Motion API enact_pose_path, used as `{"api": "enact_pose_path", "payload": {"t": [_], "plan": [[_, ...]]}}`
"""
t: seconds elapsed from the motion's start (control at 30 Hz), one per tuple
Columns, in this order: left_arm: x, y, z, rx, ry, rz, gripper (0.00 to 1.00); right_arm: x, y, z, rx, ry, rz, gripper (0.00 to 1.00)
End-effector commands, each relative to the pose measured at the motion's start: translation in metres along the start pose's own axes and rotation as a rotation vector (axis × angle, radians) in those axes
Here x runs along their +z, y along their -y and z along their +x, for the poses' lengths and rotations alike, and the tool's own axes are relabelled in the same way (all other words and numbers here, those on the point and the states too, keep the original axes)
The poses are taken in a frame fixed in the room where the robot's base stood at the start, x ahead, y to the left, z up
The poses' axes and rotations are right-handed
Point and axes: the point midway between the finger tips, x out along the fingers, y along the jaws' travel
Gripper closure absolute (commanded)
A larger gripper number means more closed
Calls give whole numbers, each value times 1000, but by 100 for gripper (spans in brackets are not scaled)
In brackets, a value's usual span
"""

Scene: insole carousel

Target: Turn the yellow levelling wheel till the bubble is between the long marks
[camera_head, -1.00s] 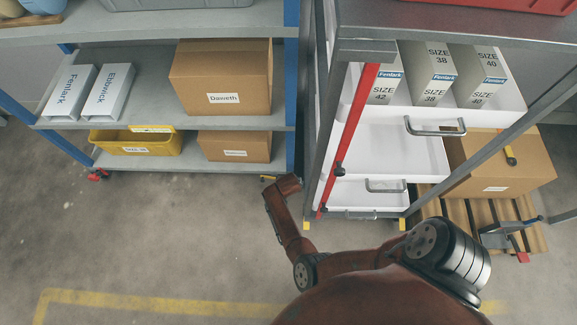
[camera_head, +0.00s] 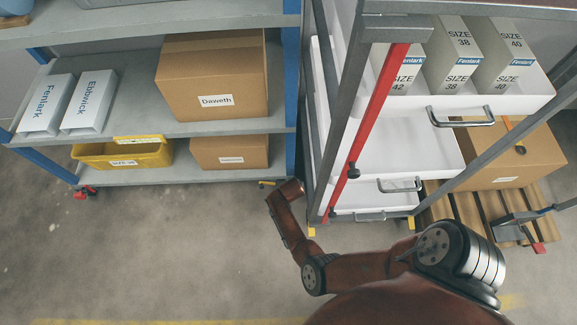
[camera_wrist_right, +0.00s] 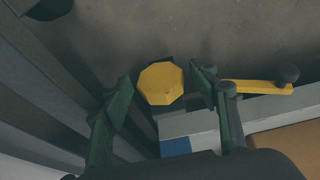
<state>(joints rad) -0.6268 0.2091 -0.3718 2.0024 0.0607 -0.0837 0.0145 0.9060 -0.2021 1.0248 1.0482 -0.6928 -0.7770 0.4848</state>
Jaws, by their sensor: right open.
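The yellow wheel (camera_wrist_right: 161,83) shows in the right wrist view as an eight-sided knob. My right gripper (camera_wrist_right: 164,85) is open, with one dark green finger on each side of the wheel and gaps visible between fingers and wheel. In the head view my right arm reaches to the foot of the blue-posted shelf; its gripper and the wheel cannot be made out there. No bubble or long marks can be made out in either view. My left gripper is not in view.
A yellow lever (camera_wrist_right: 257,87) with a dark knob lies just right of the fingers. The blue-posted shelf (camera_head: 215,178) holds cardboard boxes and a yellow bin (camera_head: 122,154). A grey rack (camera_head: 340,120) with white drawers stands right of my arm. The floor at left is clear.

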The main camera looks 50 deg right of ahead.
Motion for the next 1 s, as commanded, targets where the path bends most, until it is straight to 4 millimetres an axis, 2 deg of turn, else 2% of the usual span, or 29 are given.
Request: {"api": "enact_pose_path", "payload": {"t": [0.27,0.83,1.0], "plan": [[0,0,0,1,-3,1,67,-1,0,0,-1,-1,0,47],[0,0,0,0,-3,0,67,0,0,0,0,0,0,86],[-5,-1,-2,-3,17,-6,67,-2,-1,-2,-20,0,9,86]]}}
